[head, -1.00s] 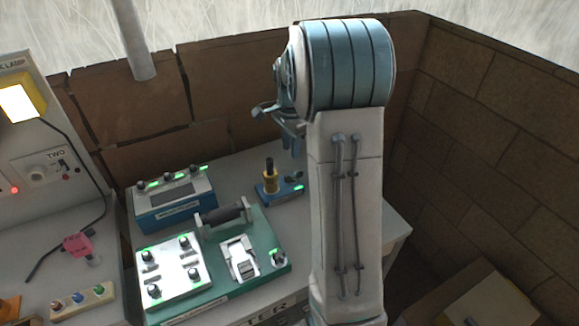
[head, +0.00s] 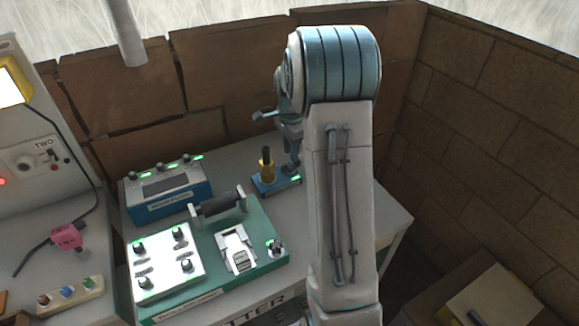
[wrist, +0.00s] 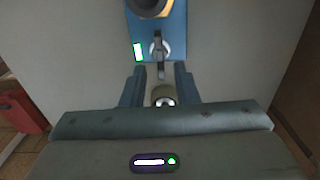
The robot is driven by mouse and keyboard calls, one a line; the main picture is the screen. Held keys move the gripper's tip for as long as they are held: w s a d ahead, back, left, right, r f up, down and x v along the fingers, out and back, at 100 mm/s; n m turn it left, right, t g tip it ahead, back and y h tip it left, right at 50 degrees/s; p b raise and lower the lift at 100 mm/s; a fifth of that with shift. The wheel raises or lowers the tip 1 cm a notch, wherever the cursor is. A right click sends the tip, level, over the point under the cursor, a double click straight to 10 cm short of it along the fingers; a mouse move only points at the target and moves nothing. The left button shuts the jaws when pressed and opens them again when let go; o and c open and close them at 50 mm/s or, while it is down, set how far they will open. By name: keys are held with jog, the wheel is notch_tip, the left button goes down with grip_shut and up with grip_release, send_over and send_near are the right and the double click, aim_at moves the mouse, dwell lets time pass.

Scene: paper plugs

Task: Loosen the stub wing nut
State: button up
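The stub wing nut (wrist: 160,48) is a small grey metal part in the wrist view, with one wing pointing down toward my gripper. In the head view my gripper (head: 291,168) is just above the base's right end.
A green unit (head: 268,220) with a dark roller and a white knob panel stands in front of the base. A blue box with knobs (head: 165,190) is to the left. Brick walls (head: 480,120) close in behind and right.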

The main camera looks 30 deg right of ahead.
aim_at(291, 166)
dwell(0.4)
jog(key=shift+f+b, duration=1.25)
jog(key=shift+f, duration=0.7)
grip_shut()
